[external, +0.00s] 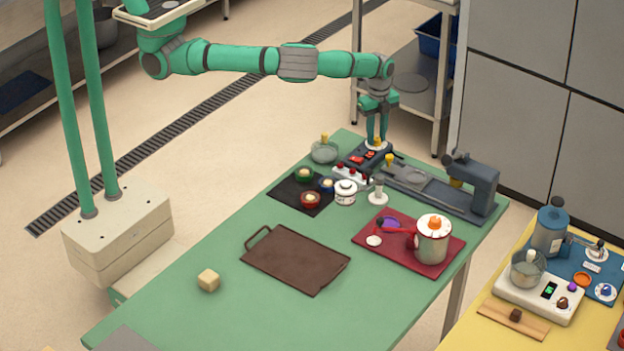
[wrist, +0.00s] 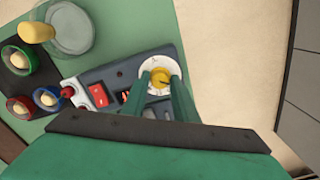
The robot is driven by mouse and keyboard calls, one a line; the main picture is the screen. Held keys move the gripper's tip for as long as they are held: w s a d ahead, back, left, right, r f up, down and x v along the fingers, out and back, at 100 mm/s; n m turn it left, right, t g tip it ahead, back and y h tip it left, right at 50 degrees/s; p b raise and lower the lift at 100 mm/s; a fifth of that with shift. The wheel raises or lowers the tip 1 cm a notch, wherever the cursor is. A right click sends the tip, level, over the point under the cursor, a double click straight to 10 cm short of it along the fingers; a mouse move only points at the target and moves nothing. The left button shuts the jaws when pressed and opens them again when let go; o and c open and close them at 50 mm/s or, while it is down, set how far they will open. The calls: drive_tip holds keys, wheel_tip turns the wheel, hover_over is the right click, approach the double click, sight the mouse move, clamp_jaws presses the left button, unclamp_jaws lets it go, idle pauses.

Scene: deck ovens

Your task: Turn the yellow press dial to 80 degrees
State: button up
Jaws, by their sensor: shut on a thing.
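The yellow press dial (wrist: 161,77) sits on a white round scale plate on a dark control panel (wrist: 95,76). It shows in the wrist view between the two green fingers of my gripper (wrist: 158,88). My gripper is shut on the dial from above. In the external view my gripper (external: 376,143) points straight down at the panel (external: 355,158) at the far end of the green table. The dial's pointer and the scale marks are too small to read.
A grey press (external: 470,188) stands right of the panel. The table's left front is mostly clear, with a brown tray (external: 295,262).

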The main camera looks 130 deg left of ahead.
drive_tip(key=m, duration=0.3)
drive_tip(key=shift+m, duration=0.3)
drive_tip(key=m, duration=0.3)
drive_tip(key=shift+m, duration=0.4)
drive_tip(key=m, duration=0.4)
drive_tip(key=shift+m, duration=2.1)
drive_tip(key=o, duration=1.1)
drive_tip(key=shift+c, duration=0.2)
